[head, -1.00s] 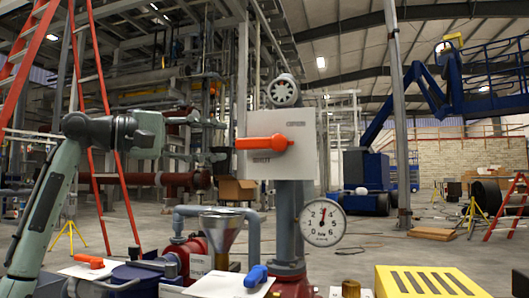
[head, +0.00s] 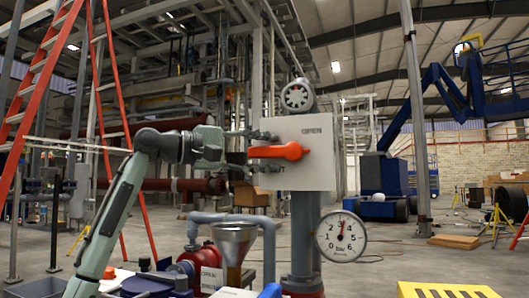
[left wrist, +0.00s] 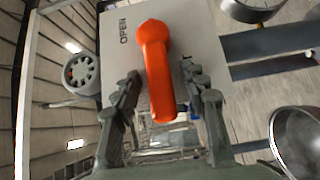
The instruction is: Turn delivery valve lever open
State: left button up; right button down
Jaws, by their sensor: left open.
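The orange delivery valve lever (head: 280,151) sits on a white plate (head: 318,170) marked OPEN at its upper part. The lever lies roughly level, its free end pointing left toward my left gripper (head: 252,151). In the left wrist view the lever (left wrist: 157,75) runs between the two fingers of the left gripper (left wrist: 160,110), which is open with a gap on both sides of the lever. Lower lettering on the plate is partly hidden behind the gripper. My right gripper is not in view.
A pressure gauge (head: 341,236) is right of the pipe below the plate. A metal funnel (head: 233,240) stands below the left gripper, beside a red pump body (head: 205,265). A round handwheel (head: 297,96) is above the plate. A yellow slotted cover (head: 440,290) is at lower right.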

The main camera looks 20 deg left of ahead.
pick_arm(q)
jog(key=shift+c, duration=0.6)
grip_shut()
jog(key=shift+r, duration=0.1)
